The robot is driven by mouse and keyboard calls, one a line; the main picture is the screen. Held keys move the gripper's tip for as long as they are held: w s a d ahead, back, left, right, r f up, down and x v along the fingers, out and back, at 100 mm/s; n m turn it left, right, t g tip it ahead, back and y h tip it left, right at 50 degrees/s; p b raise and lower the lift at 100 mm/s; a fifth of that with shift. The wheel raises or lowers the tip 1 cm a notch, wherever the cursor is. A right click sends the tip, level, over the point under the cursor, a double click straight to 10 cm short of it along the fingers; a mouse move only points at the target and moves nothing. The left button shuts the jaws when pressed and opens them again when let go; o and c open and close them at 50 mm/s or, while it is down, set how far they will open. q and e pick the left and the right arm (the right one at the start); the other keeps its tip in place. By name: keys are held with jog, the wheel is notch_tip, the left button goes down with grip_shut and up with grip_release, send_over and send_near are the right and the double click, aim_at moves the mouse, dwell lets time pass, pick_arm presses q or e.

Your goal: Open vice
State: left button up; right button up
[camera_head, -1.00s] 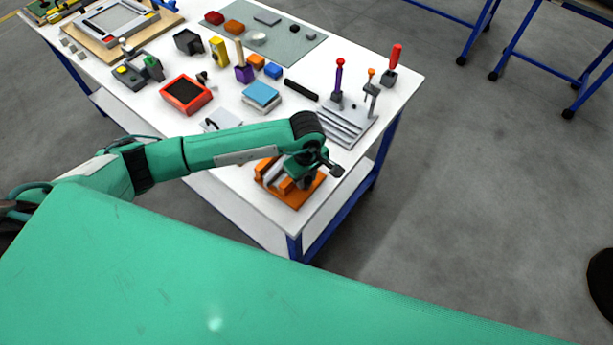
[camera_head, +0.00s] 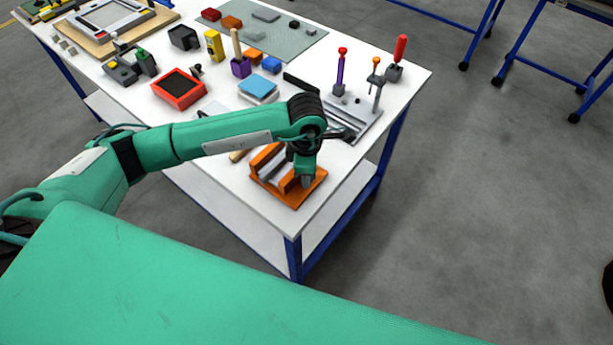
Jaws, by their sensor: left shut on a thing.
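The orange vice (camera_head: 270,165) sits near the front corner of the white table (camera_head: 365,160). Its orange jaws stand up from an orange base, with a gap between them. My left arm reaches in from the left, and my left gripper (camera_head: 306,181) points down at the right side of the vice. It is shut at the vice, on what looks like its handle side; the fingertips and the held part are mostly hidden. My right gripper is out of view.
A grey grooved fixture (camera_head: 350,121) with upright tools stands right behind my arm. The table's front edge is close to the vice.

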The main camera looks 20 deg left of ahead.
pick_arm(q)
jog(key=shift+n+b, duration=0.45)
jog(key=shift+n, duration=0.45)
jog(key=shift+a, duration=0.1)
dwell(0.5)
jog(key=o, duration=0.9)
jog(key=shift+o, duration=0.3)
jog(key=shift+s, duration=0.1)
jog(key=shift+r, duration=0.1)
